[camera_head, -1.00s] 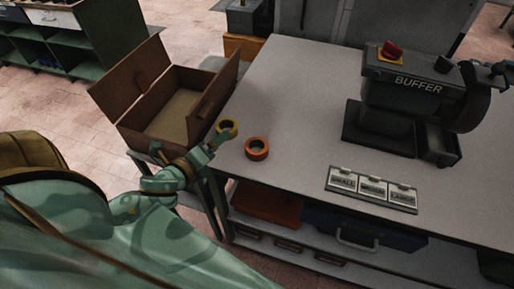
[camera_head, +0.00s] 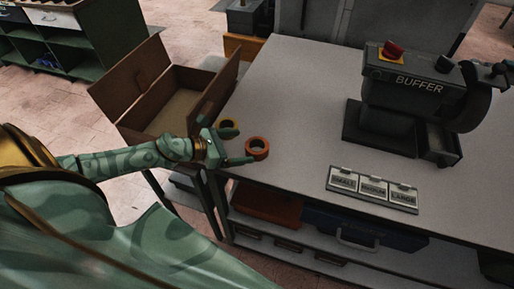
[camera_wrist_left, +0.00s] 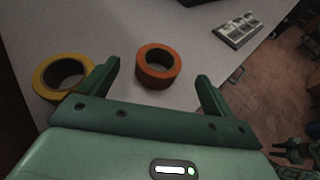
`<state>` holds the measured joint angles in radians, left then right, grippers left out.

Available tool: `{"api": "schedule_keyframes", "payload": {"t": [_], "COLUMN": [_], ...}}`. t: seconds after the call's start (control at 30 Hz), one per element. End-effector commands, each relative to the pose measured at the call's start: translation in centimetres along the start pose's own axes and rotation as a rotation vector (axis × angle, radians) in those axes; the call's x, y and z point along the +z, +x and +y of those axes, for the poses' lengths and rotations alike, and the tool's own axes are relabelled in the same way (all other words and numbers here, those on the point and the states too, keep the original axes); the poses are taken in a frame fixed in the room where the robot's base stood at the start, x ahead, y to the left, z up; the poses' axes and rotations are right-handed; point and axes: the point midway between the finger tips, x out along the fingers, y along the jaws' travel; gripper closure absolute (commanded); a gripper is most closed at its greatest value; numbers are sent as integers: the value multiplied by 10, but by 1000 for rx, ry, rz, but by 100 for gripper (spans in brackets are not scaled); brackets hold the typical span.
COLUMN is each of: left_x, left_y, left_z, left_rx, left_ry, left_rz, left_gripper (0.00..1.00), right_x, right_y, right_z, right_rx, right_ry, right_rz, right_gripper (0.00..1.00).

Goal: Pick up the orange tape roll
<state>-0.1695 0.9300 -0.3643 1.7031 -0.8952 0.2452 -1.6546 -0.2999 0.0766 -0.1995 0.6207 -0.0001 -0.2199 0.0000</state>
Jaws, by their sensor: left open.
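The orange tape roll (camera_head: 257,156) lies flat on the grey workbench near its left front edge. It also shows in the left wrist view (camera_wrist_left: 155,77), ahead of and between the fingers. My left gripper (camera_head: 237,147) is open and empty, just left of the orange roll in the head view. In the left wrist view its two green fingers (camera_wrist_left: 158,73) are spread wider than the roll. A small green part at the lower right of that view looks like my right gripper (camera_wrist_left: 292,152); its jaws are too small and dark to read.
A yellow tape roll (camera_head: 237,124) lies close behind the orange one, right beside a left finger in the wrist view. An open cardboard box (camera_head: 135,80) stands left of the workbench (camera_head: 290,95). A labelled tray (camera_head: 372,190) and a buffer machine (camera_head: 400,92) are to the right.

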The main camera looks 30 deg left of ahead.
Motion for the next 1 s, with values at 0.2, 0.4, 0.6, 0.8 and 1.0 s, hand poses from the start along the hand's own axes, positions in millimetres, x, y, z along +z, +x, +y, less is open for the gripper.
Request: {"api": "schedule_keyframes", "payload": {"t": [0.2, 0.4, 0.6, 0.8, 1.0], "left_x": [1, -3, -4, -5, -5], "left_y": [19, 47, 70, 71, 70], "left_z": [0, 1, 1, 0, 0], "left_rx": [-1, 1, 0, -1, -1], "left_ry": [0, -1, -1, -1, -1], "left_rz": [-1, -3, -1, 0, 0], "left_gripper": [11, 11, 11, 11, 60], "right_x": [-1, -1, 0, 1, 1], "right_y": [-2, -3, -4, -4, -4], "right_z": [0, 0, 2, 4, 4], "right_rx": [-1, 0, 2, 5, 5], "right_ry": [0, 0, -1, -3, -3], "right_rz": [1, 1, 0, -1, -1], "right_gripper": [64, 64, 64, 64, 64]}}
